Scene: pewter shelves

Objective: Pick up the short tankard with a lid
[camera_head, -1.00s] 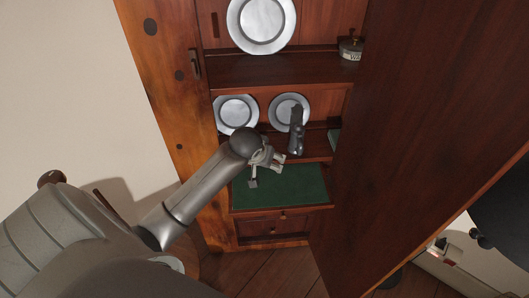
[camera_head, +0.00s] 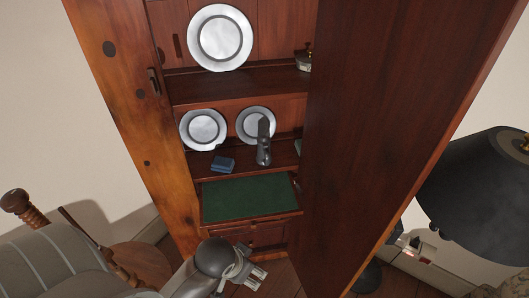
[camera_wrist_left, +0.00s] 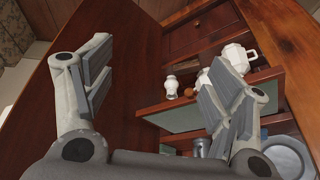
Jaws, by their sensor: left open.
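A dark grey metal vessel (camera_head: 264,145) stands upright on the lower cupboard shelf, in front of a plate; it is too small to tell whether it is the short lidded tankard. My left gripper (camera_head: 252,276) is open and empty, low in front of the cupboard, below the green surface and well apart from the vessel. In the left wrist view the open fingers (camera_wrist_left: 160,78) point toward the cupboard with nothing between them. A grey metal piece (camera_wrist_left: 199,148) shows partly behind the right finger there; I cannot tell what it is. My right gripper is not in view.
The open cupboard door (camera_head: 395,120) closes off the right side. Plates (camera_head: 203,130) and a small blue object (camera_head: 223,164) share the shelf. A green pull-out surface (camera_head: 248,199) below is bare. A black lamp (camera_head: 480,195) stands right. White crockery (camera_wrist_left: 239,57) shows in the left wrist view.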

